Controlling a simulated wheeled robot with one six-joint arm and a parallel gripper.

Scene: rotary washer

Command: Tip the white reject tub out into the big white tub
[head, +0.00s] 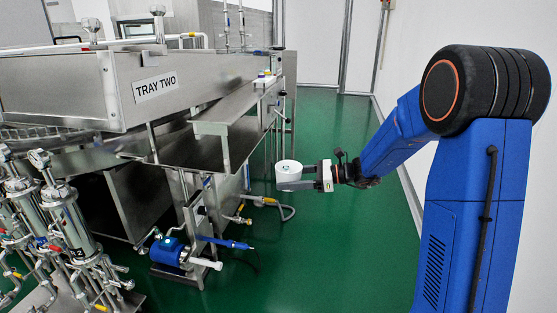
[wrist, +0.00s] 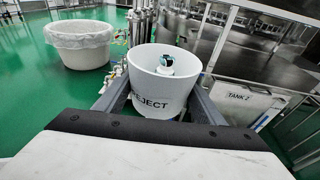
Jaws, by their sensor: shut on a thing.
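The white reject tub (wrist: 160,98), lettered "REJECT" with its first letter partly hidden, is upright between the two grey fingers of my gripper (wrist: 158,105), which is shut on it. A small white item with a dark and light-blue top (wrist: 167,64) lies inside it. In the head view the reject tub (head: 288,168) is held in the air by my gripper (head: 300,184) over the green floor. The big white tub (wrist: 82,52), with a clear liner over its rim, stands on the floor at the upper left of the wrist view, apart from the reject tub. It does not show in the head view.
A steel washer (head: 185,85) marked "TRAY TWO" stands left of my gripper, with a low steel shelf (head: 205,150) near. A blue pump (head: 168,250) and hoses sit on the floor. A tank marked "TANK 2" (wrist: 240,103) is at right in the wrist view. Green floor is open around the big tub.

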